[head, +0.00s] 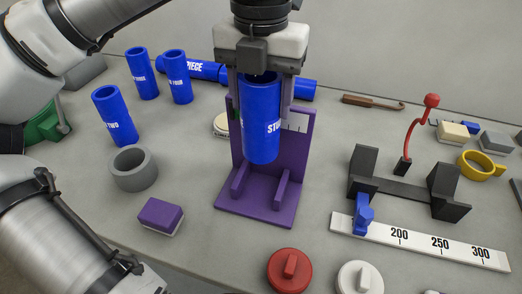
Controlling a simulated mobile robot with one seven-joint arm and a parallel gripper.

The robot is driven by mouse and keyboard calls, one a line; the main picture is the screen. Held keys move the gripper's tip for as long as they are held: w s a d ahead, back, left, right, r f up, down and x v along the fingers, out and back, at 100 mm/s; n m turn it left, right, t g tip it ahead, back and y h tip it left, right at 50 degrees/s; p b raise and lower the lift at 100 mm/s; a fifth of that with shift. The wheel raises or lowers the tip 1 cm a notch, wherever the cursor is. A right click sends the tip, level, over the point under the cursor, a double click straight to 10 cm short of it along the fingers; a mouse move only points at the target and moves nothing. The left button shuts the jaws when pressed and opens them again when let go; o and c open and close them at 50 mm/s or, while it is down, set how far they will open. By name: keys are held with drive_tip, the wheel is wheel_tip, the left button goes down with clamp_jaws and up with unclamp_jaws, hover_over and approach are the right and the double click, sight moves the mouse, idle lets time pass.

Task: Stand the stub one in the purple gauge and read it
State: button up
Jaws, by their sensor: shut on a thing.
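My gripper (262,88) is shut on a blue tube (260,135) and holds it upright. The tube's white label is partly hidden and starts with "ST". The purple gauge (262,200) stands right below and behind the tube, with an upright back plate, a base and two low rails. A white scale mark (297,122) shows on its back plate beside the tube. The tube's lower end appears in front of the back plate, above the base. I cannot tell how far it is from the base or whether it touches the plate.
Blue stubs (114,116) and a long blue pipe (205,71) stand or lie at left and back. A grey ring (134,168) and purple block (161,215) lie left of the gauge. A black cradle (405,188), white ruler (420,241) and red knob (289,270) lie right and front.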

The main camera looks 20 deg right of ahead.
sight(261, 151)
wheel_tip(261, 151, down, 12)
drive_tip(key=shift+r+p, duration=0.25)
drive_tip(key=shift+p, duration=0.25)
drive_tip(key=shift+f, duration=0.1)
drive_tip(key=o, duration=1.1)
wheel_tip(261, 151, up, 12)
drive_tip(key=shift+r+b, duration=0.15)
drive_tip(key=shift+b, duration=0.35)
